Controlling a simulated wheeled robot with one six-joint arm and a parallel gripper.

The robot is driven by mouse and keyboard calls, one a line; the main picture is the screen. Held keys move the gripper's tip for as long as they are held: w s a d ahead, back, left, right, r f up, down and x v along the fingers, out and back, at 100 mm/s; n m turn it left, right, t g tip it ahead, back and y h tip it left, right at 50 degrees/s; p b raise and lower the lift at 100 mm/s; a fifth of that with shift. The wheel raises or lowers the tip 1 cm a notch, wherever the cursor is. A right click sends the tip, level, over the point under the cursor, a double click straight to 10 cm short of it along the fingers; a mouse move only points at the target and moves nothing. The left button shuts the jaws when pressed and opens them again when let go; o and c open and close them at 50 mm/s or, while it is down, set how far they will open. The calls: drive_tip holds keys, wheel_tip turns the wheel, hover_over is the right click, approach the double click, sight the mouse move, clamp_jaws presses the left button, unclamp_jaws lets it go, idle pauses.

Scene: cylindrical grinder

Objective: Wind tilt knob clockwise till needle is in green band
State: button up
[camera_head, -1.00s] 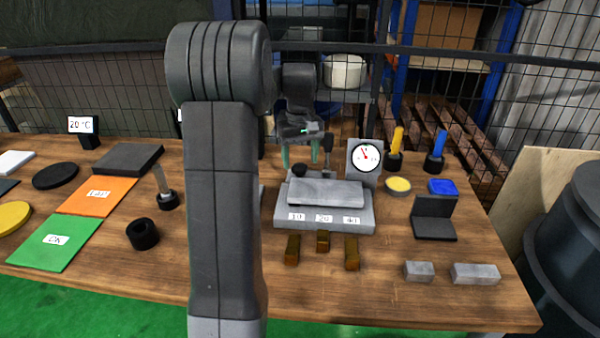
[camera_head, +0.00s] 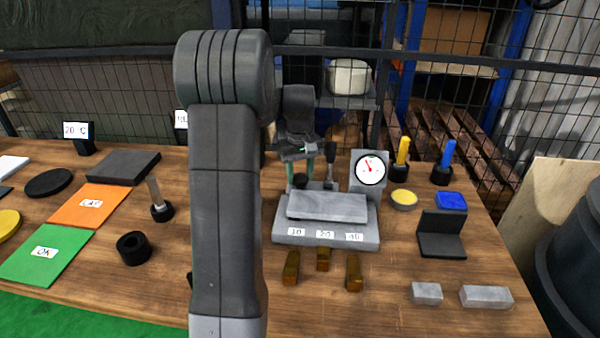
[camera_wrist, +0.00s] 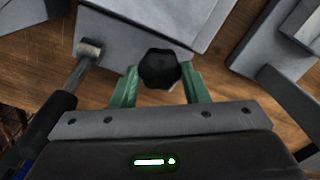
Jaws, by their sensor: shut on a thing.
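The tilt knob (camera_head: 300,180) is a small black knob at the back left of the grey fixture (camera_head: 326,206). In the wrist view the knob (camera_wrist: 160,68) is a dark faceted knob between the green fingers of my gripper (camera_wrist: 160,85). My gripper (camera_head: 300,174) points down from above and is shut on the knob. The white round dial (camera_head: 370,168) stands upright at the fixture's back right. Its red needle leans up and to the left. The green band is too small to make out.
A black lever (camera_head: 331,163) stands close to the right of my gripper; it also shows at left in the wrist view (camera_wrist: 80,70). Several brass blocks (camera_head: 323,259) lie in front of the fixture. A yellow-topped pot (camera_head: 403,198) and black angle block (camera_head: 441,235) stand right.

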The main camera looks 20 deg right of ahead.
sight(300, 176)
drive_tip(key=shift+r+m+p, duration=0.15)
drive_tip(key=shift+m+p, duration=0.55)
drive_tip(key=shift+m, duration=0.1)
drive_tip(key=shift+m+p, duration=0.7)
drive_tip(key=shift+m, duration=1)
drive_tip(key=o, duration=1)
wheel_tip(300, 176, up, 14)
drive_tip(key=shift+f+p, duration=0.25)
drive_tip(key=shift+p, duration=0.25)
drive_tip(key=shift+f, duration=0.1)
wheel_tip(300, 176, down, 14)
drive_tip(key=shift+b, duration=0.6)
drive_tip(key=shift+r+n, duration=0.2)
drive_tip(key=shift+n, duration=0.3)
